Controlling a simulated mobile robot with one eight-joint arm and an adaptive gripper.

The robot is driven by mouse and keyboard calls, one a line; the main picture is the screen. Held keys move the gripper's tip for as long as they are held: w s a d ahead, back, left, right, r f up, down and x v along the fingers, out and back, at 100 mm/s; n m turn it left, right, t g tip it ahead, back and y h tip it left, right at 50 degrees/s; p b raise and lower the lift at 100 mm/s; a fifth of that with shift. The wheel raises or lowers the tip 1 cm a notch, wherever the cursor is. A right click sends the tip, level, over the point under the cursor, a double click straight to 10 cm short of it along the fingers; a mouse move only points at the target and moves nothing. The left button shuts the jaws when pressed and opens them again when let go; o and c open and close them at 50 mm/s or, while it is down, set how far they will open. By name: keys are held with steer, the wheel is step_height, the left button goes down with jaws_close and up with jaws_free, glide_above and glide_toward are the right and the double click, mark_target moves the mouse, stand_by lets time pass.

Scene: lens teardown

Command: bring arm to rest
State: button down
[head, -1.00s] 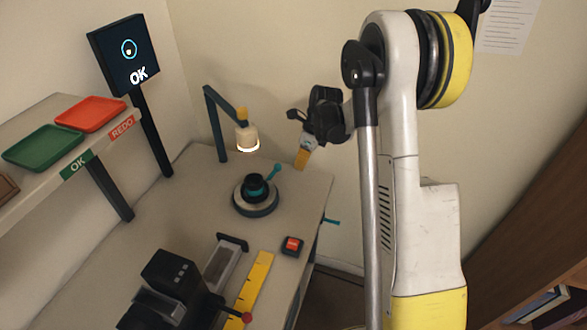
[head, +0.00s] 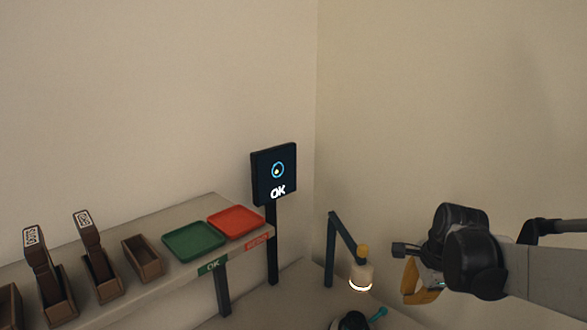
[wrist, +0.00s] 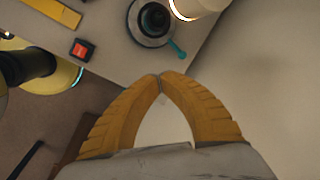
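My gripper (wrist: 159,80) has two orange ribbed fingers. In the wrist view their tips meet and nothing shows between them. In the head view the gripper (head: 411,285) is at the right, with my dark wrist behind it, to the right of the lamp. In the wrist view the gripper is over the bench corner, below a round dark fixture (wrist: 155,18) with a teal lever. In the head view only the top of that fixture (head: 352,321) shows at the bottom edge.
A lamp (head: 346,243) with a lit head stands beside the fixture. A screen (head: 274,176) reads OK. A shelf holds a green tray (head: 194,241), a red tray (head: 236,222) and brown bins (head: 143,258). A red button (wrist: 81,49) sits on the bench (wrist: 118,52).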

steer(key=s+a+r+n+t, duration=0.1)
steer(key=s+a+n, duration=0.3)
steer(key=s+n, duration=0.5)
steer(key=s+a+r+n+t, duration=0.2)
steer(key=s+a+n, duration=0.2)
steer(key=s+n, duration=0.5)
steer(key=shift+a+r+h, duration=0.2)
steer(key=shift+r+h, duration=0.2)
steer(key=shift+r, duration=0.1)
stand_by(0.4)
